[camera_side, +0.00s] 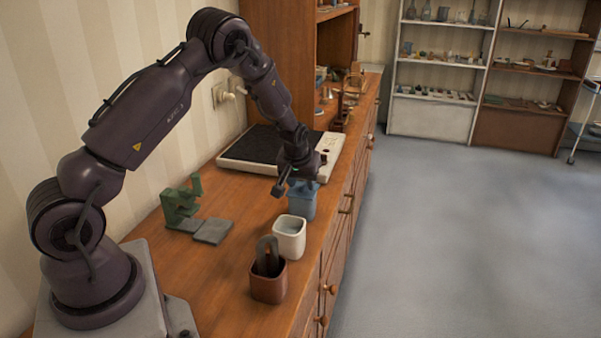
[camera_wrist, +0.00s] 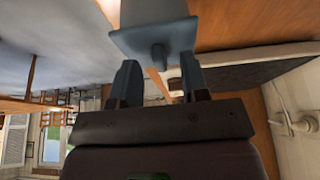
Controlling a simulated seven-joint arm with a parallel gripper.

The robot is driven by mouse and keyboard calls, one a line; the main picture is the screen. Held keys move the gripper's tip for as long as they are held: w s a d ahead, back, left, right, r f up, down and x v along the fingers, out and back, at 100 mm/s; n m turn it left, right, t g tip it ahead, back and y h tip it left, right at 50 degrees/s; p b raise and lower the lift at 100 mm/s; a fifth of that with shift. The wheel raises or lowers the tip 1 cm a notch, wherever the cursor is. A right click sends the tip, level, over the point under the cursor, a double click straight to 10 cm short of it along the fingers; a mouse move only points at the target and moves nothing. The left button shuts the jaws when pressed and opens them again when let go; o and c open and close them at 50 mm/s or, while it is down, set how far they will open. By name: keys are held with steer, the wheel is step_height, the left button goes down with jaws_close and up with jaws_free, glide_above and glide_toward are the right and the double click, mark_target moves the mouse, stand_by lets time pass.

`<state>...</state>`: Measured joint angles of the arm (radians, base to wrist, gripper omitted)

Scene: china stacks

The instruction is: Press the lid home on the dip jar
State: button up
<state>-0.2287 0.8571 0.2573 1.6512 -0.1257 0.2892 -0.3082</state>
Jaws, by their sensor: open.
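A blue jar (camera_side: 302,203) stands on the wooden counter, last in a row of three jars. My gripper (camera_side: 286,187) is just above and beside its top and partly hides it. In the wrist view a flat blue-grey square lid (camera_wrist: 135,40) with a short round knob (camera_wrist: 159,55) sits at the jar (camera_wrist: 150,10). My gripper's two fingers (camera_wrist: 160,70) are apart, with the knob roughly between their tips and nothing held. I cannot tell whether the fingers touch the lid, or how fully it is seated.
A white jar (camera_side: 290,240) and a brown jar (camera_side: 268,287) with a dark upright piece stand nearer. A green stand (camera_side: 180,205) and grey slab (camera_side: 213,231) lie left. A black-topped board (camera_side: 262,146) is behind. The counter's front edge is close on the right.

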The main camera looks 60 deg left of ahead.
steer(key=v, duration=1.2)
steer(key=shift+r, duration=0.35)
steer(key=shift+s, duration=0.1)
steer(key=s+d+r+m+t+h, duration=0.1)
steer(key=s+d+r+m, duration=0.3)
steer(key=s+d+r, duration=0.3)
steer(key=s+d+r+m+t+h, duration=0.1)
steer(key=s+d+r+m, duration=0.4)
steer(key=s+d, duration=0.7)
steer(key=s+r+h, duration=0.1)
steer(key=s+r, duration=0.1)
steer(key=s, duration=0.1)
steer(key=shift+d+r, duration=0.15)
steer(key=shift+d, duration=0.05)
steer(key=shift+s, duration=0.1)
